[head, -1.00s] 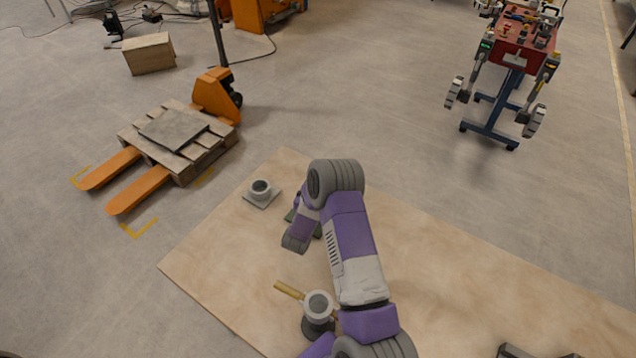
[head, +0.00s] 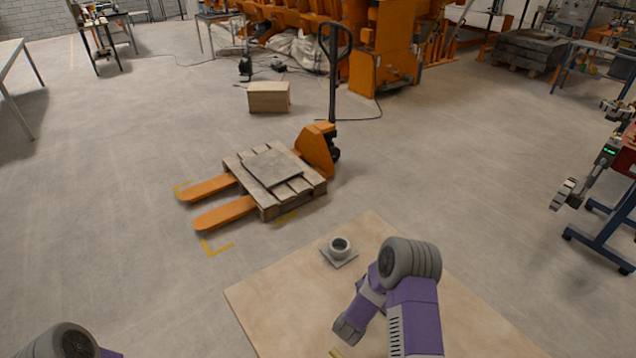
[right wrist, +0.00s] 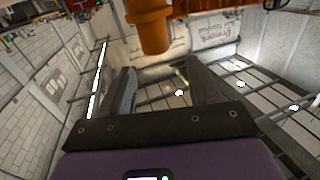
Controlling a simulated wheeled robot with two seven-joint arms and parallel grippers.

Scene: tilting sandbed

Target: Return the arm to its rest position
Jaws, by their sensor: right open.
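My right arm, purple and grey, comes up from the bottom right of the head view over a pale wooden board (head: 270,300). It bends at a grey joint, and its far part hangs down to the left. I cannot make out its gripper in the head view. In the right wrist view my right gripper (right wrist: 162,78) has its two dark fingers spread apart with nothing between them. A grey link of my left arm shows at the bottom left of the head view; its gripper is out of view.
A grey ring-shaped part (head: 340,247) on a square plate lies near the board's far corner. A pallet (head: 290,203) on an orange pallet jack (head: 317,148) stands beyond. A blue-legged cart (head: 608,225) is at right. Floor at left is clear.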

